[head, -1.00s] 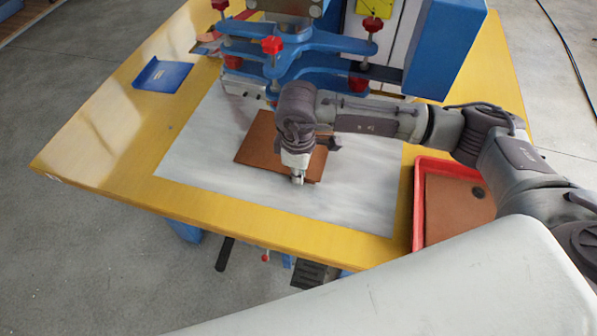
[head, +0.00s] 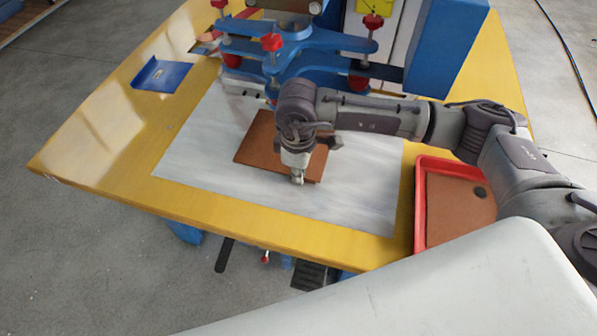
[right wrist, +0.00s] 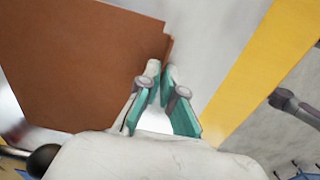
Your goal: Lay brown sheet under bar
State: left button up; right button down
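A brown sheet (head: 262,140) lies on the white mat in front of the blue press; my right arm covers part of it. It fills the left of the right wrist view (right wrist: 75,60), with a second brown edge just beside its corner, like another sheet beneath. My right gripper (head: 298,180) is at the sheet's near edge. Its teal-padded fingertips (right wrist: 162,72) are close together at that edge and look shut on it. The grey bar (head: 242,87) below the blue frame is partly behind my arm; how far the sheet reaches under it is hidden. My left gripper is out of view.
A red tray (head: 420,205) with brown material in it stands at the right of the yellow table (head: 90,150). A blue piece (head: 160,75) lies at the back left. Blue press arms with red knobs (head: 271,42) stand above the mat. The mat's front left (head: 205,165) is clear.

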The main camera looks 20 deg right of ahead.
jog(key=shift+b, duration=0.45)
jog(key=shift+f+b, duration=0.15)
jog(key=shift+b, duration=0.45)
dwell(0.8)
jog(key=c, duration=1.2)
grip_release()
jog(key=shift+c, duration=0.2)
jog(key=shift+r, duration=0.2)
jog(key=shift+r, duration=1.45)
jog(key=shift+s+a+r, duration=0.2)
jog(key=shift+s+a, duration=0.55)
jog(key=shift+s, duration=0.35)
jog(key=shift+s+a+r, duration=0.2)
jog(key=shift+s+a, duration=0.55)
jog(key=shift+s, duration=0.4)
jog(key=shift+s+a+r, duration=0.2)
jog(key=shift+s+a, duration=0.55)
jog(key=shift+s, duration=0.35)
